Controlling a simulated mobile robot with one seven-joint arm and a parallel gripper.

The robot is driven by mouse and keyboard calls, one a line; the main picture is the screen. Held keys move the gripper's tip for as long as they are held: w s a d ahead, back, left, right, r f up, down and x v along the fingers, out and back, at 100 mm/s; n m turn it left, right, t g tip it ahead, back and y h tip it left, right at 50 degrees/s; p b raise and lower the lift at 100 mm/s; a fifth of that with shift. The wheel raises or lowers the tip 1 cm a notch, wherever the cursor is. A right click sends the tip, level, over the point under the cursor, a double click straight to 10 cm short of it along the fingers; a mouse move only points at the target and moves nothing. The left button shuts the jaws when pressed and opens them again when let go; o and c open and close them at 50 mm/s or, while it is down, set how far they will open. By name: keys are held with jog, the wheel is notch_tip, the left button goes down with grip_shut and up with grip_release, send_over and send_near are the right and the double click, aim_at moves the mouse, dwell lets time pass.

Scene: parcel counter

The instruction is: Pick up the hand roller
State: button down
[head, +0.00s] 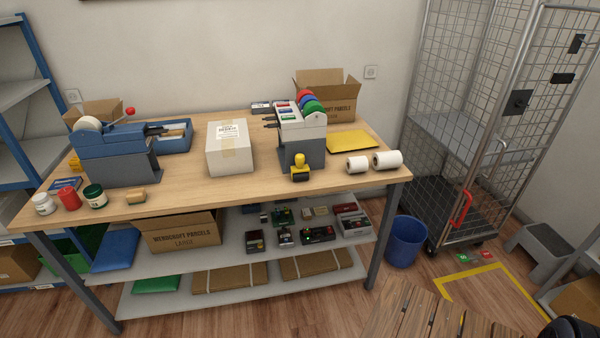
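A small yellow-and-black hand tool (300,169) stands on the wooden packing table (190,180), near its front edge. It sits right in front of the grey dispenser (302,136) with the coloured rolls. It has a rounded yellow top and a dark lower part, and is the likeliest hand roller, but it is too small to tell for sure. My gripper is not in the head view, so its state does not show.
A white parcel (229,147) stands left of the tool. A blue tape dispenser (112,150) and several jars (69,197) stand at the left. A blue bin (406,241) and wire cage (485,130) stand right.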

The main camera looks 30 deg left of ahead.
dwell(0.4)
jog(key=c, duration=0.9)
grip_release()
